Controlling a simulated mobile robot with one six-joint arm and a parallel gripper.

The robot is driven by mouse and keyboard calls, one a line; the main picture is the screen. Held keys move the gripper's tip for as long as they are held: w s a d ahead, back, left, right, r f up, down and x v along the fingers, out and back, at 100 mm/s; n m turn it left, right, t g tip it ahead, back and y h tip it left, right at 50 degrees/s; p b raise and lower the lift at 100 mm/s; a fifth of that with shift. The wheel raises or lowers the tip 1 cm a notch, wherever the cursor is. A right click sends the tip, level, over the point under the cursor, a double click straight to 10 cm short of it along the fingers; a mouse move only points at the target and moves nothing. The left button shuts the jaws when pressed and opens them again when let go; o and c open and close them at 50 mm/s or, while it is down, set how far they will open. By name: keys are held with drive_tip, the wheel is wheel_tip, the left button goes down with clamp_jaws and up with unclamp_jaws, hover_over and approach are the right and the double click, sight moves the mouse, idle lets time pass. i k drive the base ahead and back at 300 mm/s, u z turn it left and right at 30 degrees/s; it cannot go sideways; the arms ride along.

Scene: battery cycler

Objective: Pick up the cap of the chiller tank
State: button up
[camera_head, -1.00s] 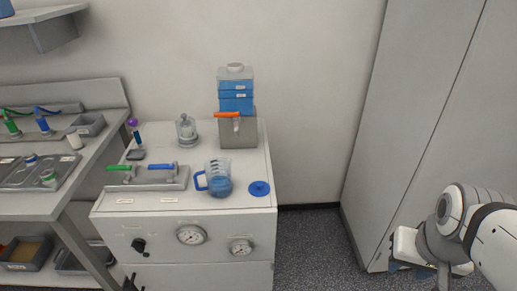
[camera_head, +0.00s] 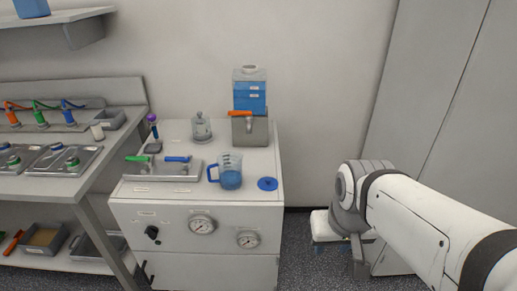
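The chiller tank (camera_head: 249,91) is a clear box with blue liquid, standing in a grey holder (camera_head: 262,132) at the back right of the white cabinet top. Its top shows a pale round neck. A flat blue round cap (camera_head: 267,184) lies on the cabinet top near its front right corner, beside the blue-handled jug (camera_head: 230,172). My gripper (camera_head: 338,260) hangs low to the right of the cabinet, apart from the cap. Its fingers are partly hidden behind my arm, and their opening does not show.
An orange lever (camera_head: 240,113) is on the tank holder. A workbench (camera_head: 60,185) is left; a tall grey cupboard (camera_head: 415,100) is right.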

sight(267, 183)
drive_tip(key=z, duration=0.05)
drive_tip(key=i, duration=1)
drive_tip(key=u, duration=0.05)
